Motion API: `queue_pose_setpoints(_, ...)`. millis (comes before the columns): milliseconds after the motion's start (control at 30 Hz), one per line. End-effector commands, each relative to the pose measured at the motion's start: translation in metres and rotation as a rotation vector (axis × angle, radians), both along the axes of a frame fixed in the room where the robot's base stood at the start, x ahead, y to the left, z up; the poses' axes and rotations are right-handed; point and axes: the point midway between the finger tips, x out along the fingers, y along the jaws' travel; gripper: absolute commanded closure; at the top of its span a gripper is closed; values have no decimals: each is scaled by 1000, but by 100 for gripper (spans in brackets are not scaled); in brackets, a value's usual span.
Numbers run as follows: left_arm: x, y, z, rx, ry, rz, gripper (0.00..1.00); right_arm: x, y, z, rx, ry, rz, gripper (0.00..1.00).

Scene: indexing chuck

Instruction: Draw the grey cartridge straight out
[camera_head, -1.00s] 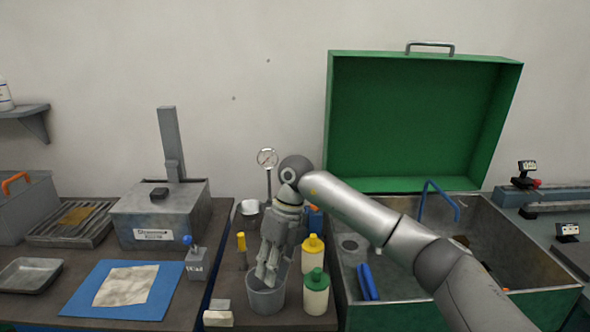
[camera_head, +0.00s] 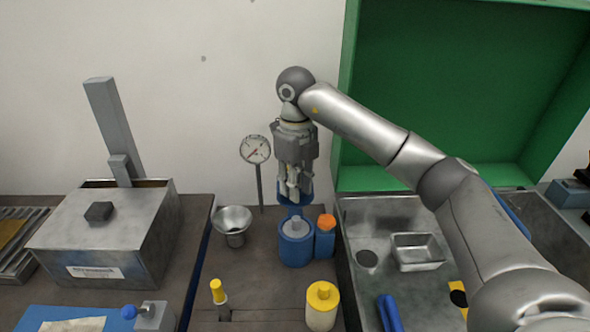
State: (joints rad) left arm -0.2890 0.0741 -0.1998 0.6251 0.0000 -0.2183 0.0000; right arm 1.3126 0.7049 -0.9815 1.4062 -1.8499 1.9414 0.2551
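A short grey piece (camera_head: 296,227), which looks like the grey cartridge, stands upright in a blue cylindrical holder (camera_head: 296,251) on the bench. Only its top shows. My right gripper (camera_head: 293,197) points down and appears just above and behind the holder in the picture. A gap shows between the fingers and the grey piece, and I see nothing held. The fingers are small, so their opening is unclear. A blue part (camera_head: 283,190) shows partly hidden behind the fingers. My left gripper is out of view.
An orange-capped blue bottle (camera_head: 325,236) stands close to the holder's right. A dial gauge (camera_head: 256,150) and metal funnel (camera_head: 232,222) are at left. A yellow-capped bottle (camera_head: 322,306) stands in front. A steel basin with a small tray (camera_head: 417,251) lies right.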

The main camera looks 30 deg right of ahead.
Motion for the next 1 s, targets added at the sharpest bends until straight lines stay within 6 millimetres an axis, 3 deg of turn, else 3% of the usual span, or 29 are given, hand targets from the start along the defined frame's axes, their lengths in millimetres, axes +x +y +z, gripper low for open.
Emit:
queue_pose_setpoints(167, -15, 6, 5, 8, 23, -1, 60, -1, 0, -16, 0, 5, 0, 75)
queue_pose_setpoints(333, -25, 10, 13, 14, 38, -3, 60, -2, 0, -47, 0, 6, 0, 75)
queue_pose_setpoints(600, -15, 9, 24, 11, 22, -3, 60, -1, 1, -90, 1, 3, 0, 75)
queue_pose_setpoints(767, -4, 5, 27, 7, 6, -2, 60, -1, 0, -103, 0, 2, 0, 75)
queue_pose_setpoints(1000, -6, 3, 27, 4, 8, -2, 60, -1, 1, -107, 0, 0, 1, 75)
